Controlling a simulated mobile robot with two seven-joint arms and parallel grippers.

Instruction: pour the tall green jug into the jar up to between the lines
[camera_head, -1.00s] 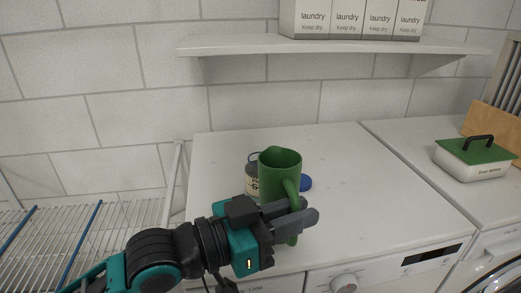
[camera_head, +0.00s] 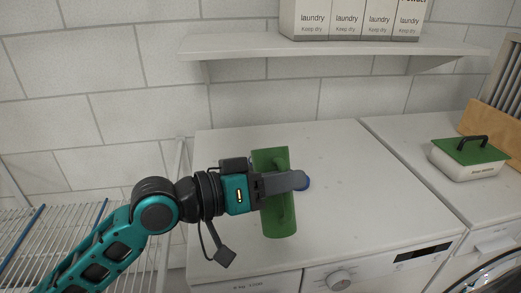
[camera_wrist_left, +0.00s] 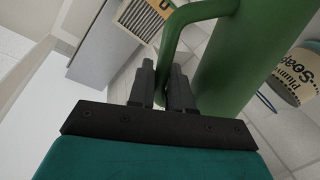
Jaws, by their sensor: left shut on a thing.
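The tall green jug (camera_head: 273,222) is held up over the white machine top in the head view, leaning slightly with its top to the left. Its opening does not show. My left gripper (camera_head: 300,181) reaches across the front of it. In the left wrist view the gripper (camera_wrist_left: 174,88) is shut on the handle of the jug (camera_wrist_left: 240,55). A tan jar with "Plum Soap" lettering (camera_wrist_left: 298,77) stands beyond the jug there; its lines and fill level cannot be made out. In the head view the jug hides nearly all of it. My right gripper is not in view.
A white box with a green lid (camera_head: 468,158) stands on the right-hand machine. A wall shelf (camera_head: 330,48) with laundry boxes runs above. A wire rack (camera_head: 60,235) is at left. The machine top is clear to the right.

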